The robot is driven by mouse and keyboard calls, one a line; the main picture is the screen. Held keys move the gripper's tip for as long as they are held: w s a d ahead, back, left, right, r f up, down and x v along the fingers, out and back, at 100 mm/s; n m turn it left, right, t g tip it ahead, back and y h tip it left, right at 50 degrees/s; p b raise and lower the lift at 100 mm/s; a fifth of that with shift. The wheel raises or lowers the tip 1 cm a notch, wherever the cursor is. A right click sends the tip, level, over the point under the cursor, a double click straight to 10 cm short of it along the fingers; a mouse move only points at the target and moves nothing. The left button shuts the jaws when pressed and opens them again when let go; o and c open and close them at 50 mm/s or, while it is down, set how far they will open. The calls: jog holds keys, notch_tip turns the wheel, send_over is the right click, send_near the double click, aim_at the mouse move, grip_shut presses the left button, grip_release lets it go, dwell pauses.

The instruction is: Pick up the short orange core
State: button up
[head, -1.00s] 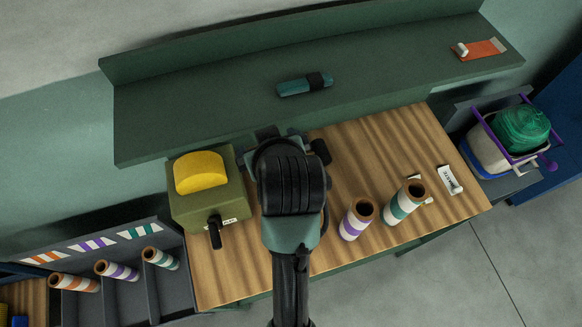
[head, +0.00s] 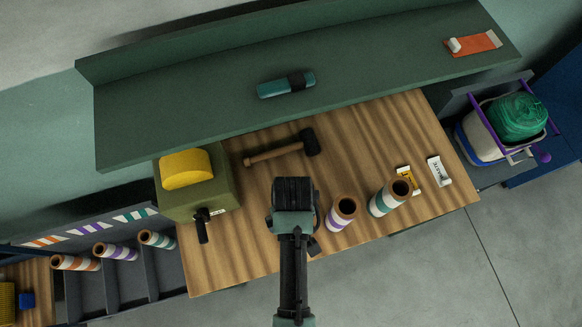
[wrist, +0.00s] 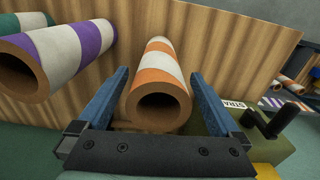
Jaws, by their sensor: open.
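The short orange core (wrist: 157,72), a cardboard tube with orange and white bands, lies between my gripper's two blue fingers in the wrist view, its open end towards the camera. My gripper (wrist: 160,80) is open, one finger on each side of it; I cannot tell if either touches. In the head view my gripper (head: 292,192) is over the wooden bench (head: 240,245) and hides this core. Another orange-banded core (head: 75,262) lies in the divided rack at the left.
A purple-banded core (head: 340,212) stands close right of my gripper, with a teal-banded core (head: 390,196) beyond it. A mallet (head: 280,151) lies behind. A green box with a yellow top (head: 187,170) stands left. A green shelf (head: 200,110) runs along the back.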

jog(key=f, duration=0.3)
jog(key=shift+w+a+f, duration=0.1)
jog(key=shift+w+f, duration=0.1)
jog(key=shift+c, duration=0.3)
jog(key=c, duration=1.4)
jog(key=shift+w, duration=0.1)
grip_shut()
jog(key=shift+r, duration=0.1)
